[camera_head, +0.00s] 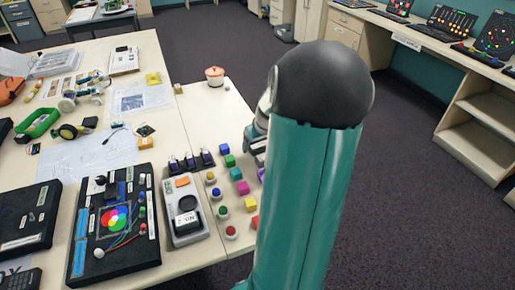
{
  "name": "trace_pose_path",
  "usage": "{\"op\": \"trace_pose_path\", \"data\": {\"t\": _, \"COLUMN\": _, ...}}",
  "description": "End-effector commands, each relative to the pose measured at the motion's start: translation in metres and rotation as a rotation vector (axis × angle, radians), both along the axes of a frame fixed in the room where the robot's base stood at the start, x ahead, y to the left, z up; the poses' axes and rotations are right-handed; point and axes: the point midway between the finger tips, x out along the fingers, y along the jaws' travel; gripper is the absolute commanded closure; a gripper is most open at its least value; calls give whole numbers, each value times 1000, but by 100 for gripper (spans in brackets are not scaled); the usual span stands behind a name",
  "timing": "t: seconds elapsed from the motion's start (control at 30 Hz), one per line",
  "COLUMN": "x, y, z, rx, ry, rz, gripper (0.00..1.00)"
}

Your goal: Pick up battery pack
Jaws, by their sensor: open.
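I cannot single out the battery pack with certainty. A black holder with purple upright pieces (191,162) stands on the table, left of the coloured blocks, and could be it. My gripper (257,150) shows only in part at the table's right edge, beside the blocks. My own teal arm and its dark rounded joint cover most of it. The visible part looks open, and I see nothing held in it. What lies directly behind my arm is hidden.
Coloured blocks and round knobs (236,173) stand in rows near my gripper. A grey meter-like device (185,211) and a black board with a colour wheel (115,222) lie to the left. An orange pot (214,76) stands at the far end. Dark floor (400,200) is clear on the right.

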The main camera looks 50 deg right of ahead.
Motion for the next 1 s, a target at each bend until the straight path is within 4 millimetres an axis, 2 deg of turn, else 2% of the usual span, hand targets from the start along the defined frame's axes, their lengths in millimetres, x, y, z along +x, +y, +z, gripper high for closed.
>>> {"op": "trace_pose_path", "data": {"t": 0.1, "x": 0, "y": 0, "z": 0, "rx": 0, "ry": 0, "rz": 0, "gripper": 26}}
{"op": "trace_pose_path", "data": {"t": 0.3, "x": 0, "y": 0, "z": 1, "rx": 0, "ry": 0, "rz": 0, "gripper": 65}}
{"op": "trace_pose_path", "data": {"t": 0.37, "x": 0, "y": 0, "z": 1, "rx": 0, "ry": 0, "rz": 0, "gripper": 73}}
{"op": "trace_pose_path", "data": {"t": 0.77, "x": 0, "y": 0, "z": 8, "rx": -1, "ry": -1, "rz": 0, "gripper": 74}}
{"op": "trace_pose_path", "data": {"t": 1.0, "x": -2, "y": 4, "z": 39, "rx": -3, "ry": -1, "rz": -1, "gripper": 74}}
